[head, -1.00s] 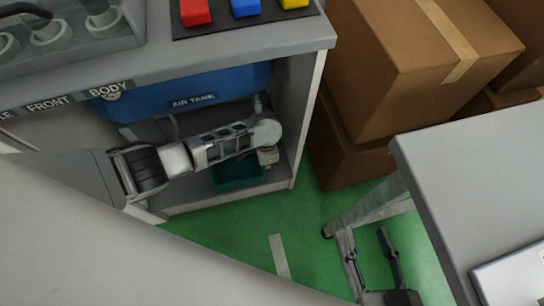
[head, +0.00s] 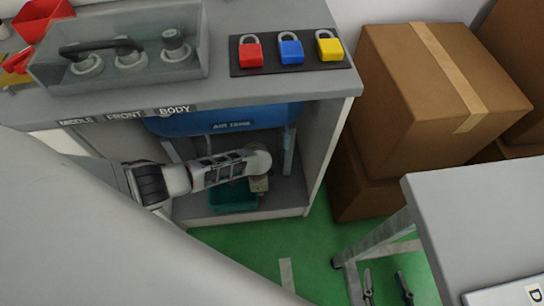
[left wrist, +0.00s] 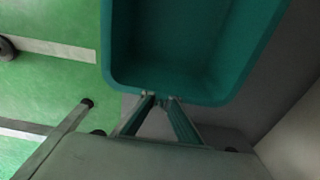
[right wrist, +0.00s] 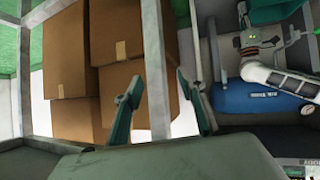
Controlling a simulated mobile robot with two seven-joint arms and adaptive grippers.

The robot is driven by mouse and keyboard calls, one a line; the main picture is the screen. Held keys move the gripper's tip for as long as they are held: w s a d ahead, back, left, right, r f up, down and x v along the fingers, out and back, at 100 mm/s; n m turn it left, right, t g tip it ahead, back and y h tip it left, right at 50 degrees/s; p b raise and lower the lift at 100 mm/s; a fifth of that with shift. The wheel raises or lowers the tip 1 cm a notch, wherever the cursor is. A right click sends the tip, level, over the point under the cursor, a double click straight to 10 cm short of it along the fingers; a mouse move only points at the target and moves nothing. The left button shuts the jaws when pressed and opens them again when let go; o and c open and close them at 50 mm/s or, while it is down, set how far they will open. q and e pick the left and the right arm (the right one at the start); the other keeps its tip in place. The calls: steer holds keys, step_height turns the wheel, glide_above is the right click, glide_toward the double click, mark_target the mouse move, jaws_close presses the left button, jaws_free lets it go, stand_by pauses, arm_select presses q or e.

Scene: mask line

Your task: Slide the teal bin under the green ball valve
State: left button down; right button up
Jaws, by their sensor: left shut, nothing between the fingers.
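The teal bin (head: 232,198) sits on the floor of the cabinet, below the blue air tank (head: 225,122). In the left wrist view the bin (left wrist: 185,92) is large and looks empty. My left gripper (head: 260,186) is at the bin's right side in the head view. In the left wrist view its shut fingertips (left wrist: 158,97) are at the bin's rim; I cannot tell whether they touch. My right gripper (right wrist: 158,95) is open and empty, away from the bin, and its fingers also show in the head view (head: 386,288).
Cardboard boxes (head: 430,85) stand right of the cabinet. A grey table (head: 475,215) is at the right. Red, blue and yellow padlocks (head: 290,50) lie on the cabinet top. Green floor (head: 300,240) is open in front of the cabinet.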

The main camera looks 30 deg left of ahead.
arm_select(q)
steer(key=shift+s+a+r, duration=0.15)
steer(key=shift+s+a, duration=0.1)
steer(key=shift+a, duration=0.35)
steer(key=shift+s+a+f, duration=0.25)
steer(key=shift+s+f, duration=0.05)
steer(key=shift+s, duration=0.1)
